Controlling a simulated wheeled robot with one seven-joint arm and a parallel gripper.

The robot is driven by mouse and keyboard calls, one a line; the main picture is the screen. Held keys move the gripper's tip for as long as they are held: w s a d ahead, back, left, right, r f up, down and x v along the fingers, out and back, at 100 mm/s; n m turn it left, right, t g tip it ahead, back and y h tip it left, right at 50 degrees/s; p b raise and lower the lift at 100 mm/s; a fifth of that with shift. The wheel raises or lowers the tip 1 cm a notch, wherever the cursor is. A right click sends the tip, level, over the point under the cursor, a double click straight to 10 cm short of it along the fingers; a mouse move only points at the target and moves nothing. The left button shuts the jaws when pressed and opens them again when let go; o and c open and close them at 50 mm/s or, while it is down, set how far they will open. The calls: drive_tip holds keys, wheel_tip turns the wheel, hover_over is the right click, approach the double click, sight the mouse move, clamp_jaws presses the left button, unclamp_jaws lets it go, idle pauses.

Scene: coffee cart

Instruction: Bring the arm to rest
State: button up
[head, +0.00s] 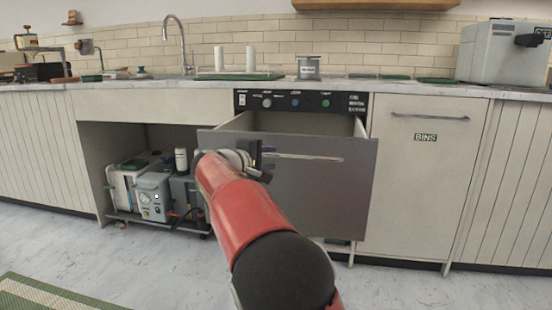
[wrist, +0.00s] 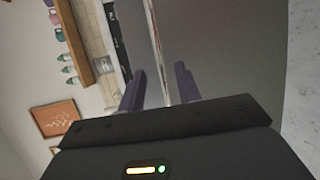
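My gripper (head: 262,158) is at the front of a pulled-out grey drawer (head: 320,195), at the left part of its long bar handle (head: 315,157). In the wrist view, the two dark purple fingers of my gripper (wrist: 160,74) stand apart. The handle (wrist: 154,40) runs into the space between them, with a gap showing on each side. The grey drawer front (wrist: 235,60) fills the right of that view. Whether a finger touches the drawer is hard to tell. My red arm reaches up from the bottom of the head view.
A control panel (head: 300,102) with knobs is above the drawer. An open bay at left holds a grey pump unit (head: 152,197). A cabinet marked BINS (head: 425,180) is at right. The counter (head: 420,88) carries a grey machine (head: 503,52).

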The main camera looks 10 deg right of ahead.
drive_tip(key=shift+s+a+r, duration=0.1)
drive_tip(key=shift+s+a, duration=0.25)
drive_tip(key=shift+s, duration=0.05)
drive_tip(key=s+d+m+g+y+p, duration=0.4)
drive_tip(key=s+d+m+g+p, duration=0.15)
drive_tip(key=s+d, duration=1)
drive_tip(key=s+a+f+m+y+p, duration=0.1)
drive_tip(key=s+f+y+p, duration=0.1)
drive_tip(key=s, duration=0.7)
drive_tip(key=s+a+f+m+y+p, duration=0.2)
drive_tip(key=s, duration=0.7)
drive_tip(key=s+a+f+m+y+p, duration=0.2)
drive_tip(key=s, duration=0.8)
drive_tip(key=shift+a+g, duration=0.15)
drive_tip(key=shift+g, duration=0.3)
